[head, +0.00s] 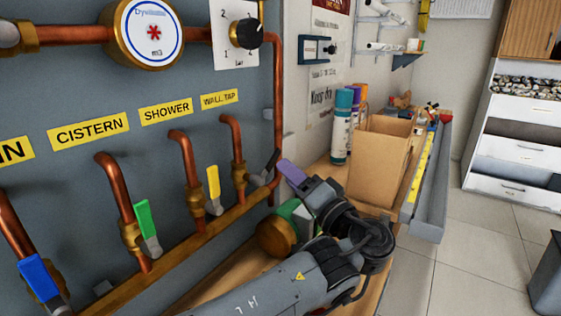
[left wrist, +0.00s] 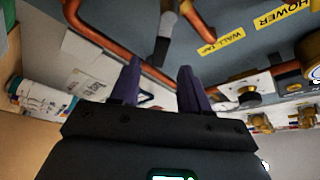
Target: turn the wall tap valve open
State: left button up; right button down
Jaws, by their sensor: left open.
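The wall tap valve (head: 239,173) is the brass valve on the copper pipe below the yellow WALL TAP label (head: 219,98). Its dark lever (head: 270,163) slants up and to the right from the valve. The lever (left wrist: 162,48) also shows in the left wrist view, just beyond the gap between the fingertips. My left gripper (head: 288,170) is open, with purple fingers close to the right of the lever in the head view. Its fingers (left wrist: 160,68) stand apart with nothing between them; I cannot tell whether one touches the lever. My right gripper is not in view.
Yellow (head: 213,185), green (head: 144,222) and blue (head: 39,278) levers sit left of the wall tap valve. A vertical copper pipe (head: 277,100) runs close by. Spray cans (head: 342,125) and a cardboard box (head: 378,165) stand on the bench behind my gripper.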

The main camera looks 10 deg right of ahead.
pick_arm(q)
jog(key=shift+v, duration=1.15)
jog(key=shift+c, duration=0.4)
